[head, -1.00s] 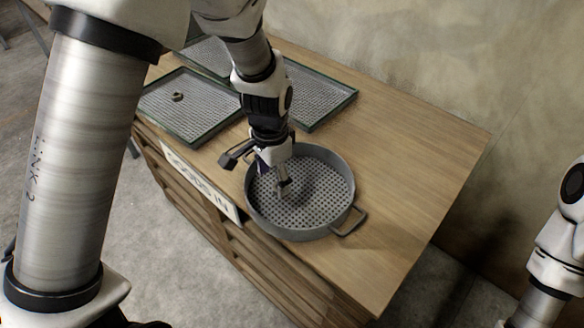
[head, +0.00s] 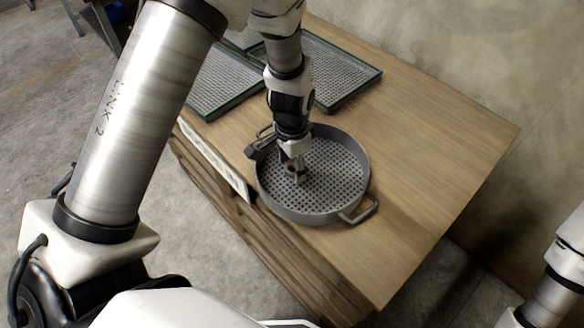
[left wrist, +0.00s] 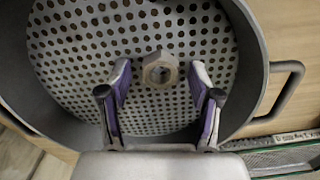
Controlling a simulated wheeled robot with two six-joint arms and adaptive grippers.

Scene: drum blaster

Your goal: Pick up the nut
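A hex nut (left wrist: 159,71) lies in a round grey perforated basket (left wrist: 75,70), seen in the left wrist view. The basket (head: 340,172) stands on the wooden bench in the head view. My left gripper (left wrist: 160,84) is open, with its purple-sided fingers to the left and right of the nut and a gap on each side. In the head view my left gripper (head: 297,178) points down into the basket, and I cannot make out the nut there. My right gripper is out of view; only part of the right arm shows at lower right.
Dark-rimmed mesh trays (head: 338,72) lie on the bench (head: 440,140) behind the basket. The basket has a loop handle (head: 358,211) at front right and a raised wall around the gripper. A white sign (head: 215,160) is on the bench front. The bench's right side is clear.

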